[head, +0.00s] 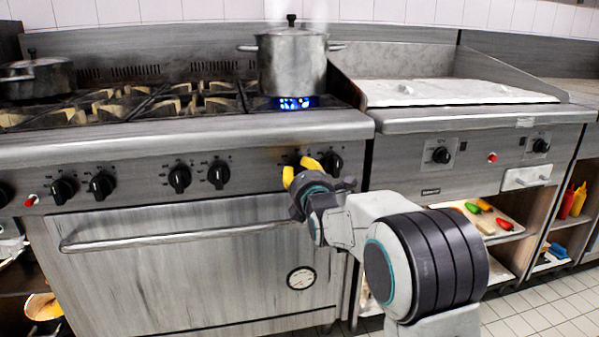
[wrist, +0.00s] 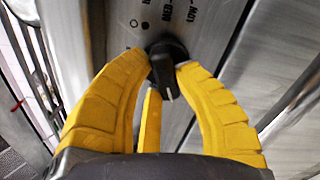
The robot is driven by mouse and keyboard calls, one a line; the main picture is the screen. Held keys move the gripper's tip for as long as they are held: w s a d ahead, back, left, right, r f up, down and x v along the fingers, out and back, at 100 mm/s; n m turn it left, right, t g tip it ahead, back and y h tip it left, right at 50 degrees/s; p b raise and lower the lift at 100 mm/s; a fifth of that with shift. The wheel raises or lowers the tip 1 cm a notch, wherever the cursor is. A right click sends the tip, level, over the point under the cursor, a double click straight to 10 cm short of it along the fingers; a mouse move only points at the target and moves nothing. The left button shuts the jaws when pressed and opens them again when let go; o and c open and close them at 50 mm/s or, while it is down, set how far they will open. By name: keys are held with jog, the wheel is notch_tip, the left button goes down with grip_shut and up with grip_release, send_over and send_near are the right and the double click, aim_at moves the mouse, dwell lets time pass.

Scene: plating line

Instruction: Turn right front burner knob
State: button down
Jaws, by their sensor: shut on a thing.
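Black burner knobs line the front panel of the steel range (head: 240,128). My gripper (head: 300,170), with yellow fingers, is at the second knob from the right end (head: 293,157), which it partly covers. In the wrist view, my gripper (wrist: 163,70) has one finger on each side of a black knob (wrist: 166,62) and is shut on it. The knob's white pointer mark faces the lower edge of that view, away from the MED and LOW print. The rightmost range knob (head: 331,163) stands free just right of my gripper.
A lidded steel pot (head: 292,62) stands at the range's right end, above a lit blue flame (head: 297,103). The oven handle (head: 180,238) runs below the knobs. A griddle unit (head: 470,120) with its own knobs adjoins on the right, above shelves holding food.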

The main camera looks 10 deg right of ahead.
jog(key=c, duration=0.9)
grip_release()
jog(key=shift+d, duration=0.1)
jog(key=shift+s, duration=5.95)
